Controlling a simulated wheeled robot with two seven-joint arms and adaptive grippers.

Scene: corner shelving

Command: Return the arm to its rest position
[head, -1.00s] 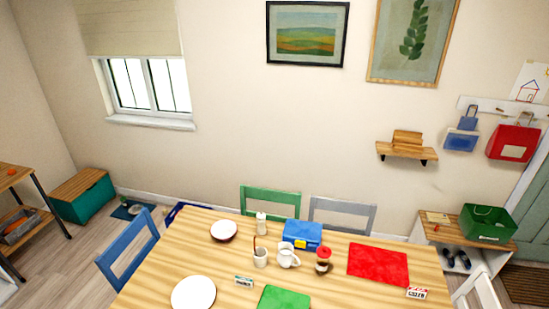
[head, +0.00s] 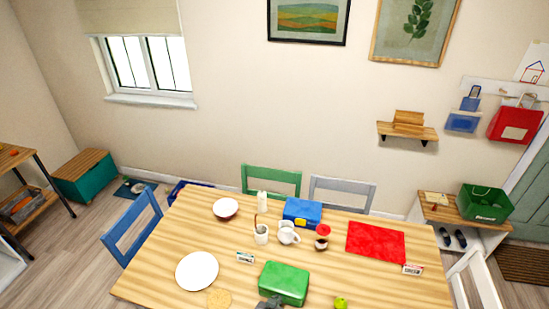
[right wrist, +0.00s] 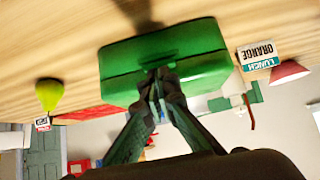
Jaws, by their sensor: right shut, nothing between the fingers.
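My right gripper (head: 268,303) shows at the bottom edge of the head view, just in front of the green lunch box (head: 284,284). In the right wrist view its dark fingers (right wrist: 160,82) are shut and empty, with their tips over the near side of the green box (right wrist: 165,58). I cannot tell whether they touch it. The box stands on the table. Most of my right arm is out of the head view, and my left gripper is not in view.
The wooden table (head: 160,265) also holds a white plate (head: 197,270), a white mug (head: 288,233), a blue box (head: 302,212), a red mat (head: 376,241) and a green-yellow fruit (head: 340,302). Chairs stand around it.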

